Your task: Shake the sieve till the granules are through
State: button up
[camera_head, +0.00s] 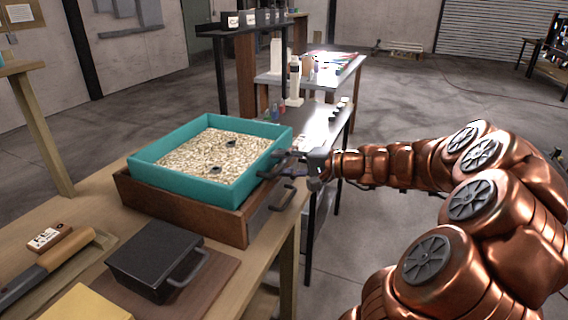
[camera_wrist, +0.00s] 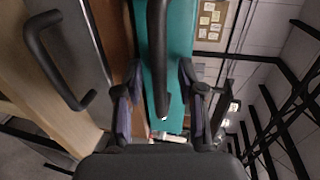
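The sieve (camera_head: 160,178) is a teal square frame full of pale granules (camera_head: 215,153), with a few small dark pieces lying among them. It sits on a brown wooden box (camera_head: 180,208). My gripper (camera_head: 291,160) is at the sieve's right side. In the wrist view, the sieve's dark bar handle (camera_wrist: 157,55) stands in front of its teal wall (camera_wrist: 180,45). My gripper (camera_wrist: 158,98) has one finger on each side of this handle, with gaps visible, so it is open and not clamped. The inside of the box under the sieve is hidden.
A lower dark handle (camera_head: 281,197) is on the box's grey front, close below my gripper. A black lidded box (camera_head: 155,255) and a brown-handled tool (camera_head: 60,258) lie at the front left. A table with bottles (camera_head: 295,80) stands behind.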

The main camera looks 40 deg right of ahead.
grip_shut()
dwell(0.4)
